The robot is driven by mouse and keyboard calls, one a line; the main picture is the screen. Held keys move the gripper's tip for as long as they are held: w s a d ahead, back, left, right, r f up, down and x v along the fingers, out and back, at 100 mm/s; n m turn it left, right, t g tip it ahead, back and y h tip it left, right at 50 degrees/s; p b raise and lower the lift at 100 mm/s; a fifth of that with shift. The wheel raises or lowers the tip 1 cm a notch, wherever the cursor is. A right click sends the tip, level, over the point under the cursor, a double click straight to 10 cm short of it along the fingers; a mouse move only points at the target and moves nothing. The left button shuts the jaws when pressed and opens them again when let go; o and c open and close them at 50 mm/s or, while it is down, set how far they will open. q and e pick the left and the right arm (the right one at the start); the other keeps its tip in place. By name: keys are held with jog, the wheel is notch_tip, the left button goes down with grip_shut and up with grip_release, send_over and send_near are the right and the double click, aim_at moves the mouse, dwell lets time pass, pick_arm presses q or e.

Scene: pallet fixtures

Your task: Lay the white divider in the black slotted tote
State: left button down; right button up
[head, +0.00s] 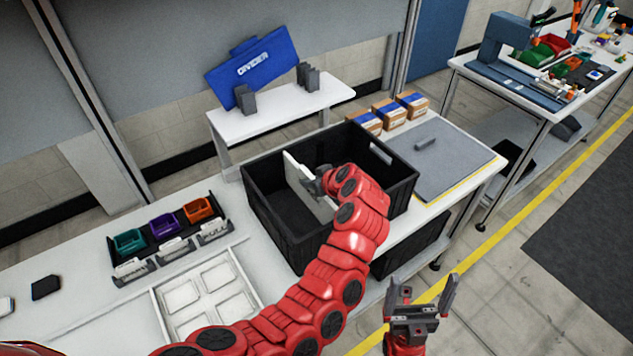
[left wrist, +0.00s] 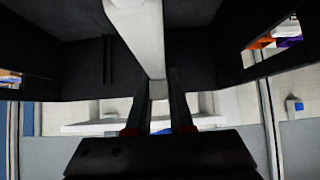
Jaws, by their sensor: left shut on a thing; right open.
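The white divider (head: 301,180) stands upright, slightly tilted, inside the black slotted tote (head: 262,222). Its top edge shows near the tote's rim; its lower part is hidden by the tote wall and my arm. My left gripper (head: 318,184) is shut on the divider's edge, within the tote opening. In the left wrist view the white divider (left wrist: 140,32) runs from the fingers (left wrist: 160,112) into the dark tote (left wrist: 205,60), with a vertical wall slot beside it. Whether it sits in a slot cannot be told. My right gripper (head: 422,298) is open and empty, in front of the bench.
A blue "DIVIDER" board (head: 255,68) and grey blocks stand on a white shelf (head: 285,108) behind the tote. Small cartons (head: 388,112) and a grey mat (head: 440,160) lie to the right. Coloured bins (head: 163,226) and a white tray (head: 208,290) are left.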

pick_arm(q)
jog(key=shift+a, duration=0.1)
dwell(0.3)
jog(key=shift+b, duration=0.85)
dwell(0.9)
jog(key=shift+f+b, duration=0.4)
jog(key=shift+b, duration=0.25)
dwell(0.5)
jog(key=c, duration=0.7)
grip_release()
